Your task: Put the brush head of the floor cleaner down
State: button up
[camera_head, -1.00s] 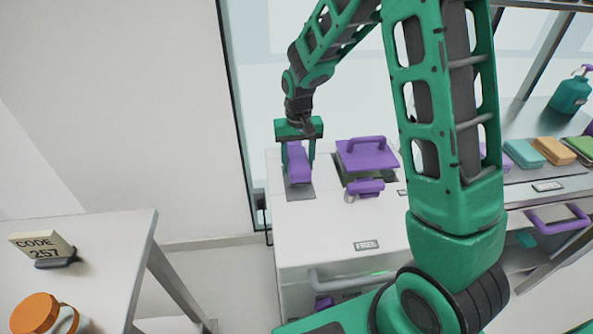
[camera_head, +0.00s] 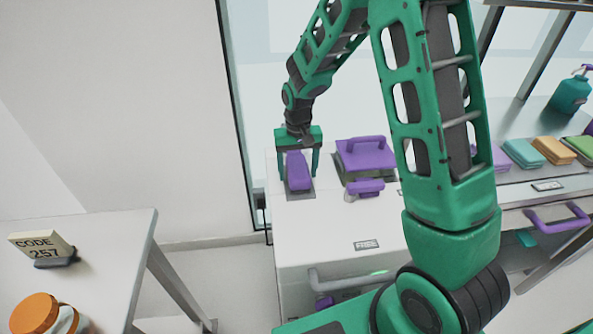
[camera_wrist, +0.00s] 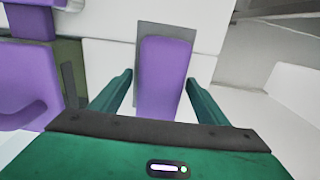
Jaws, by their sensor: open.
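The purple brush head (camera_head: 298,172) lies on a grey patch (camera_head: 299,193) at the left end of the white counter's top. In the wrist view the brush head (camera_wrist: 164,75) shows as a long purple block between the two fingers, with a gap on both sides. My gripper (camera_head: 299,174) is open and points down around the brush head. In the wrist view my gripper (camera_wrist: 162,88) has its fingers spread wide, apart from the purple sides. The underside of the brush head is hidden.
Right of it are a purple lid with a handle (camera_head: 366,153) and a small purple piece (camera_head: 365,187). A side table (camera_head: 95,240) with a code block stands at left. The counter front around the label (camera_head: 366,244) is clear.

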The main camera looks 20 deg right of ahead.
aim_at(299, 166)
notch_tip(299, 166, up, 12)
dwell(0.5)
jog(key=s+d+r+m, duration=0.1)
jog(key=s+d+r, duration=0.2)
jog(key=s+d, duration=0.45)
jog(key=s+d+r+m, duration=0.1)
jog(key=s+d+r, duration=0.3)
jog(key=s+d, duration=0.3)
jog(key=s+d+m, duration=0.2)
jog(key=s, duration=1.7)
jog(key=shift+d+f, duration=0.2)
jog(key=shift+d, duration=0.2)
jog(key=shift+o, duration=0.4)
jog(key=shift+w, duration=0.15)
